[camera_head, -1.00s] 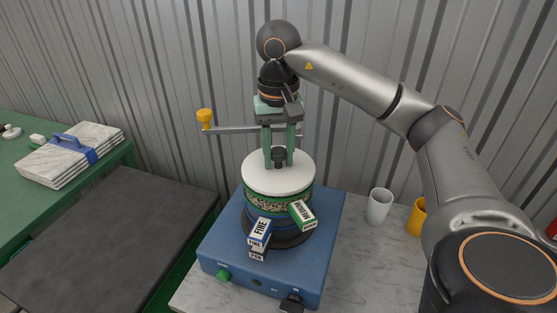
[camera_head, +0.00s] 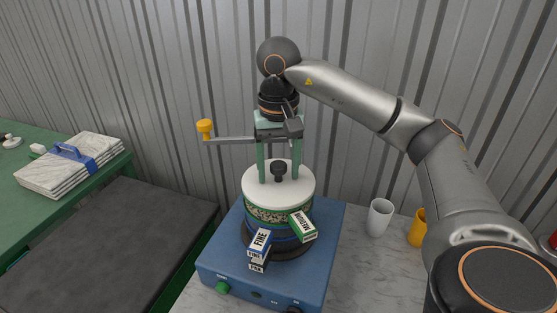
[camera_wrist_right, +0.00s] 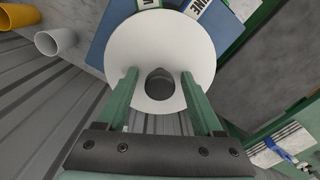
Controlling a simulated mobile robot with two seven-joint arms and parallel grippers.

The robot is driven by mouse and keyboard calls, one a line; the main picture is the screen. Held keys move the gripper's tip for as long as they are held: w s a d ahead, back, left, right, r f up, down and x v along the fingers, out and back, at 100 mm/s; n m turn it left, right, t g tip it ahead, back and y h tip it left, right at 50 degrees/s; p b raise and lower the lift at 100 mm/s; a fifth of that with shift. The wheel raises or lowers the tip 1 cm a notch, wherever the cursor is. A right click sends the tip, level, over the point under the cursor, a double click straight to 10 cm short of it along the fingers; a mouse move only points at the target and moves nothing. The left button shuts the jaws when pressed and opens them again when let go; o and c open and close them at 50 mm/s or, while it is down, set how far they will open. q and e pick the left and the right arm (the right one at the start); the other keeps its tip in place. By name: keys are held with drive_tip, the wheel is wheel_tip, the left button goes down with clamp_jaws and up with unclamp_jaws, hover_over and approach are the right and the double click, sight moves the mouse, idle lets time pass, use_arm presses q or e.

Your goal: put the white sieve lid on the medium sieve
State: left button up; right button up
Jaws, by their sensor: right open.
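The white sieve lid (camera_head: 255,194) lies level on top of the green-banded medium sieve (camera_head: 262,216), with no gap that I can see. Speckled grains show in the sieve's side, and its green tag reads MEDIUM. The sieve stands in a stack above a blue sieve (camera_head: 288,246) tagged FINE. My right gripper (camera_head: 279,180) points down over the lid, its green fingers open on either side of the dark lid knob (camera_head: 279,169). In the right wrist view the knob (camera_wrist_right: 160,84) sits between the spread fingers, apart from both. My left gripper is out of view.
The stack stands on a blue shaker base (camera_head: 222,262) on a marble-look table. A bar with a yellow knob (camera_head: 205,127) reaches left beside my gripper. A white cup (camera_head: 379,217) and a yellow cup (camera_head: 417,229) stand to the right. A corrugated wall is behind.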

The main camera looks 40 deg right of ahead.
sight(278, 164)
wheel_tip(278, 164, up, 7)
drive_tip(key=p, duration=0.3)
drive_tip(key=shift+r, duration=2.65)
drive_tip(key=shift+c, duration=0.2)
